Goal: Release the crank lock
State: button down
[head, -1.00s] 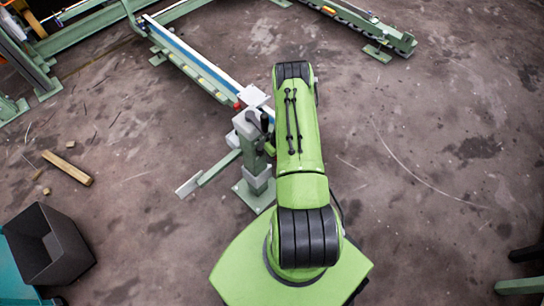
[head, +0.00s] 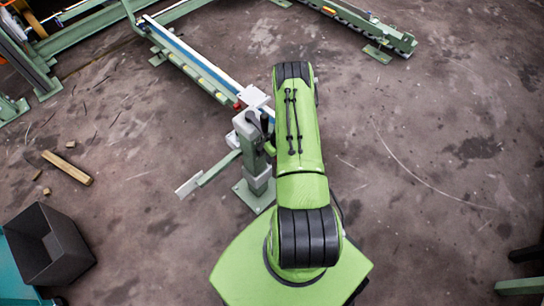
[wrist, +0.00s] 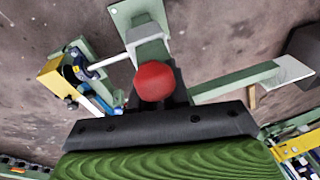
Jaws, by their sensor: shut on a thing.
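A grey-green post (head: 250,150) stands on a square base plate, just left of my arm in the head view. A dark handle (head: 264,123) shows at its upper part. In the wrist view a round red knob (wrist: 154,82) sits in front of the post's top and base. My gripper (wrist: 176,88) is dark and shut at the red knob; the knob covers part of it, and the exact contact is hidden. In the head view my arm hides most of the gripper. Which part is the crank lock I cannot tell for sure.
A green arm with a pale end plate (head: 188,187) sticks out left from the post. A long rail (head: 190,62) runs to the post from the upper left. A black bin (head: 48,245) and a wooden block (head: 67,168) lie at left.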

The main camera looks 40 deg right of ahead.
jog(key=c, duration=1.2)
grip_release()
jog(key=shift+s+r, duration=0.1)
jog(key=shift+s, duration=0.25)
jog(key=shift+w, duration=0.1)
jog(key=p+v, duration=0.4)
jog(key=v, duration=1.1)
jog(key=shift+d+r, duration=0.1)
jog(key=shift+r, duration=0.25)
jog(key=shift+o, duration=0.4)
